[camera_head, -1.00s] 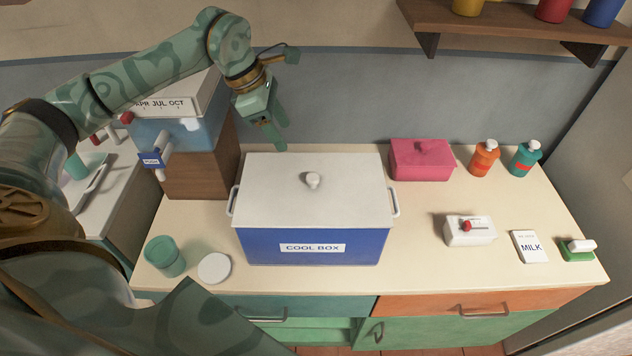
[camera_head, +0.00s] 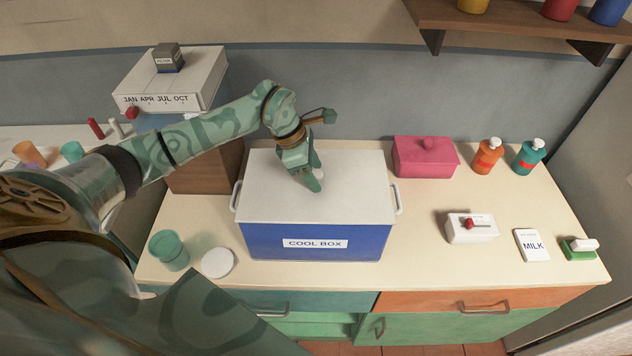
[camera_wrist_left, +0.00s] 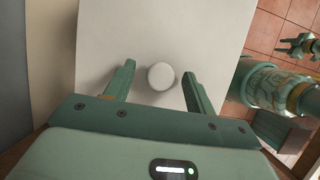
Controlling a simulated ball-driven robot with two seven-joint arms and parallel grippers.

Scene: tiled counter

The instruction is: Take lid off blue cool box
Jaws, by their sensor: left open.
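The blue cool box (camera_head: 262,243) stands on the counter with its white lid (camera_head: 355,195) on top. The lid's round white knob (camera_wrist_left: 160,76) shows in the left wrist view; in the head view only a bit of the knob (camera_head: 321,174) shows beside my fingers. My left gripper (camera_head: 314,184) is over the middle of the lid, pointing down. In the left wrist view my left gripper (camera_wrist_left: 158,72) is open, with the knob between its fingers and gaps on both sides. My right gripper (camera_wrist_left: 297,46) appears small at the right edge of that view, away from the box; its jaws are unclear.
A teal cup (camera_head: 169,252) and a white disc (camera_head: 218,263) lie front left of the box. A pink box (camera_head: 425,160) stands behind right, and a white switch box (camera_head: 470,229) right. A wooden block (camera_head: 205,172) is behind left. The counter right of the box has free room.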

